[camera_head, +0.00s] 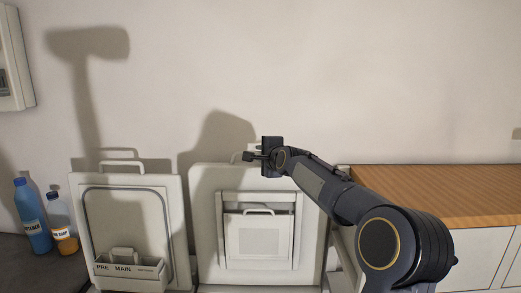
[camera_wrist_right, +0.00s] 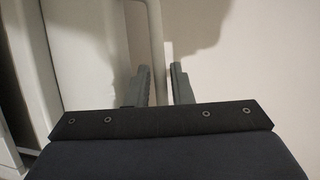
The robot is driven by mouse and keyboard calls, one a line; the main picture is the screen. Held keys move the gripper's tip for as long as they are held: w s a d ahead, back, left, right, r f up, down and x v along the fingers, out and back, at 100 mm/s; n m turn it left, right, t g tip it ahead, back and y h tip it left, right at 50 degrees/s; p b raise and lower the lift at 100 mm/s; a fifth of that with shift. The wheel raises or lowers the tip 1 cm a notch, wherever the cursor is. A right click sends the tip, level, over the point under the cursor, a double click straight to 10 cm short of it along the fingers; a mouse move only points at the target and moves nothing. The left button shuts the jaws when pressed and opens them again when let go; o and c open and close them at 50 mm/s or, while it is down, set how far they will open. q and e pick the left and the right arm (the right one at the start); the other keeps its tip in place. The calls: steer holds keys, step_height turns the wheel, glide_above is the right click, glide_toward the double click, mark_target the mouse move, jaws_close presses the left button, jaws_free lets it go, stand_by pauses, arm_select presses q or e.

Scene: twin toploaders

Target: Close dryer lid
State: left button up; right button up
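The dryer lid (camera_head: 207,240) is the right-hand white lid, standing upright against the wall with a filter panel (camera_head: 258,238) on its inner face. My right gripper (camera_head: 254,157) is at its top edge, by the lid's handle (camera_head: 238,156), which it partly hides. In the right wrist view, my right gripper (camera_wrist_right: 160,72) has its two fingers apart, with the pale handle bar (camera_wrist_right: 157,45) running between them. A gap shows beside the bar, and I cannot tell whether either finger touches it. My left gripper is in neither view.
The washer lid (camera_head: 127,225) also stands upright at left, with a drawer marked PRE and MAIN (camera_head: 128,272). A blue bottle (camera_head: 33,218) and an orange-and-clear bottle (camera_head: 62,225) stand farther left. A wooden counter (camera_head: 440,192) is at right, behind my right arm.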

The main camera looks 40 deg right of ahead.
steer(key=shift+w+f, duration=0.1)
steer(key=shift+w, duration=0.25)
jaws_close()
